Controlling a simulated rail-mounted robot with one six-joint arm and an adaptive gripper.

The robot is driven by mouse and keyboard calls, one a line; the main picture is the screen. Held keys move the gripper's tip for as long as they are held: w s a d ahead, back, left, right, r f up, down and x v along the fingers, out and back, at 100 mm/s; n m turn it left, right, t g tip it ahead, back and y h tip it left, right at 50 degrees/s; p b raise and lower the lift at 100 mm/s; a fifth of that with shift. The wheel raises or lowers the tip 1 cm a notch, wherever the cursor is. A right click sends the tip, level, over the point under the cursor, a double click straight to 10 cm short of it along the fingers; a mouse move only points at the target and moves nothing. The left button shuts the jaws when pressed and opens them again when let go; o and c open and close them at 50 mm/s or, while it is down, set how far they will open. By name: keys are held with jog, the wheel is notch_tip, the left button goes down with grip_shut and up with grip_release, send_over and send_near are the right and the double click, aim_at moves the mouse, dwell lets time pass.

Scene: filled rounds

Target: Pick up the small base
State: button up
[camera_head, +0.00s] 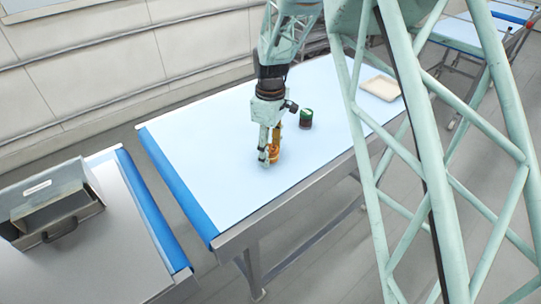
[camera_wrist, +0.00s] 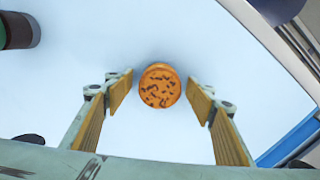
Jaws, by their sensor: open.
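The small base (camera_wrist: 160,86) is a round, orange-brown piece with dark specks on top. In the wrist view it lies on the light table between my gripper's fingers, a little beyond their tips. My gripper (camera_wrist: 161,92) is open, with a gap on each side of the base. In the head view my gripper (camera_head: 268,157) is low over the table, and the base (camera_head: 274,157) shows only in part beside the fingers. I cannot tell the exact height of the fingertips over the table.
A dark green and red can (camera_head: 306,119) stands behind and right of my gripper; it also shows at the wrist view's upper left (camera_wrist: 18,30). A beige tray (camera_head: 381,88) lies at the table's far right. A metal box (camera_head: 55,205) sits on the left table. The light table (camera_head: 200,150) is otherwise clear.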

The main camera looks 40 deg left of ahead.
dwell(0.3)
jog(key=c, duration=0.7)
jog(key=shift+c, duration=0.2)
jog(key=shift+r, duration=0.2)
jog(key=shift+r, duration=1.65)
jog(key=s+d, duration=0.3)
jog(key=s+d+r+b, duration=0.1)
jog(key=s+d, duration=0.7)
jog(key=shift+s+d+r+b, duration=0.1)
jog(key=shift+d+r+b, duration=0.1)
jog(key=shift+b, duration=0.1)
jog(key=shift+s, duration=0.1)
